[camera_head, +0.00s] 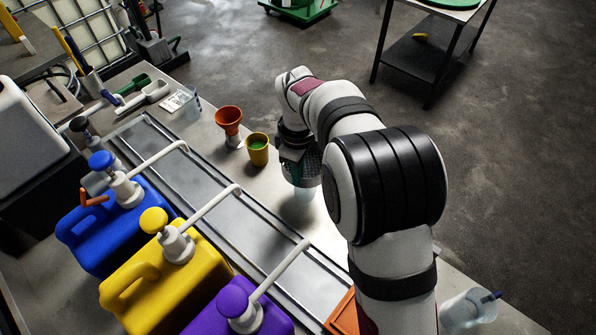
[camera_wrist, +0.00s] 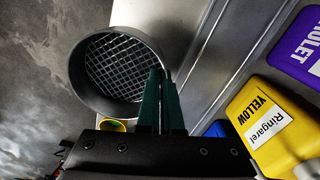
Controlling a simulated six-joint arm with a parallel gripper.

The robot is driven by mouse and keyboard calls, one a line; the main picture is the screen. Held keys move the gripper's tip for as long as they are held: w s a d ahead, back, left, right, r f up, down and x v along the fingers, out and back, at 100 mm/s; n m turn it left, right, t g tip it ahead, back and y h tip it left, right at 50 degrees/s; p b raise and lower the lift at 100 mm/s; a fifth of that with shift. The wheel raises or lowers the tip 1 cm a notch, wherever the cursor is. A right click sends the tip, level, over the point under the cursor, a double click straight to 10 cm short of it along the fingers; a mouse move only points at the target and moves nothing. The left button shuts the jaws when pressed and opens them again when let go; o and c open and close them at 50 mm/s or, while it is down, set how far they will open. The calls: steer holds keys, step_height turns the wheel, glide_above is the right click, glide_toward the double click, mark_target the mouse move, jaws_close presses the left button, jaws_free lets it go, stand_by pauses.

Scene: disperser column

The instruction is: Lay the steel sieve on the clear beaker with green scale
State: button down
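My gripper (camera_wrist: 160,82) is shut on the rim of the steel sieve (camera_wrist: 118,68), a round metal ring with a wire mesh floor, in the wrist view. In the head view the sieve (camera_head: 305,164) shows partly below my gripper (camera_head: 293,158), at the right of the yellow cup.
A yellow cup (camera_head: 258,150) with green inside and an orange funnel-like cup (camera_head: 229,121) stand left of the sieve. Blue (camera_head: 105,230), yellow (camera_head: 165,280) and purple (camera_head: 240,310) pump canisters line the metal tray (camera_head: 215,205). Another clear vessel (camera_head: 466,312) is at lower right.

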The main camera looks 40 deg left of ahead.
steer(key=shift+f, duration=0.45)
steer(key=c, duration=1.1)
jaws_free()
step_height(320, 180, up, 13)
steer(key=w+d+r+m, duration=0.1)
steer(key=d+r+m, duration=0.2)
steer(key=d+m, duration=0.7)
steer(key=s+d+m+y, duration=0.1)
steer(key=s+d+m, duration=0.25)
steer(key=d, duration=0.55)
steer(key=s+d+m, duration=0.3)
steer(key=d+m, duration=0.1)
steer(key=d, duration=0.5)
steer(key=s+d+f+m, duration=0.1)
steer(key=s+d+m, duration=0.1)
steer(key=s+m, duration=0.1)
steer(key=s+d+f+m, duration=0.2)
steer(key=s+m, duration=0.1)
steer(key=s, duration=0.1)
steer(key=s+d+f+m, duration=0.2)
steer(key=s+m, duration=0.1)
steer(key=shift+s+f+y, duration=0.15)
steer(key=shift+s+y, duration=0.1)
steer(key=shift+y, duration=0.15)
